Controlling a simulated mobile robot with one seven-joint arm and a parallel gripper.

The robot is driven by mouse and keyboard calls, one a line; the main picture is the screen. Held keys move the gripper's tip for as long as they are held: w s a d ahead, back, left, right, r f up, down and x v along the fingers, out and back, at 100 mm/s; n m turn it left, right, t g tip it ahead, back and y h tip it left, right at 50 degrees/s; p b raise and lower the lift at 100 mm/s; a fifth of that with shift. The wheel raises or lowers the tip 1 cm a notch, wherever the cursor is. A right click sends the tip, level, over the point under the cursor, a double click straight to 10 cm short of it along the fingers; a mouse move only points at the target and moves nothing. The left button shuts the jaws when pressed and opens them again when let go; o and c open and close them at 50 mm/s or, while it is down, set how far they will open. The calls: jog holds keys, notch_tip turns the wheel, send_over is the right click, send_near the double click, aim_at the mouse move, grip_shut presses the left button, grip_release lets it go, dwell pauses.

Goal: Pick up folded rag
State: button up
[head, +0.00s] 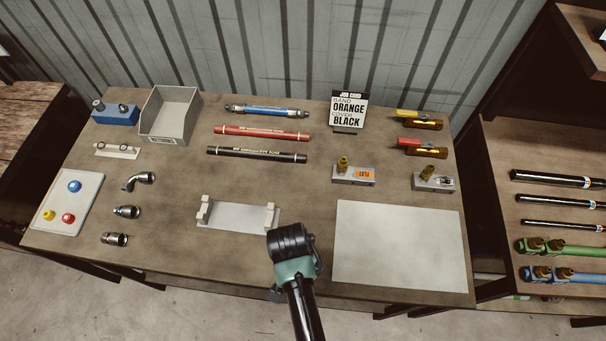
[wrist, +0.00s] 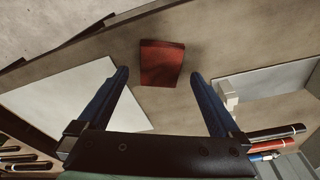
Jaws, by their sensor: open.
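The folded rag (wrist: 161,62) is a small dark red block-like bundle lying on the brown bench top in the wrist view. It sits ahead of and between my two fingertips in that picture, with neither finger seen touching it. My gripper (wrist: 159,78) is open and empty, with its blue fingers spread wide. In the head view my gripper (head: 290,242) is over the bench near its front edge, between the cradle and the white sheet. There my wrist and arm hide the rag, and the fingertips do not show.
A cradle with two pale posts (head: 238,216) stands left of my gripper, and a flat white sheet (head: 400,245) lies to the right. Black (head: 257,154) and red (head: 262,133) hoses lie farther back. Loose metal fittings (head: 127,212) and a button panel (head: 68,202) are at the left.

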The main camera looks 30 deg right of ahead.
jog(key=shift+w+d+f, duration=0.15)
jog(key=shift+d+f, duration=0.05)
jog(key=shift+f, duration=0.8)
jog(key=shift+w+d+f, duration=0.15)
jog(key=shift+f, duration=0.8)
jog(key=shift+c, duration=0.2)
jog(key=c, duration=1.4)
jog(key=shift+r, duration=0.15)
notch_tip(320, 180, up, 10)
jog(key=shift+f+b, duration=0.1)
jog(key=shift+b, duration=0.2)
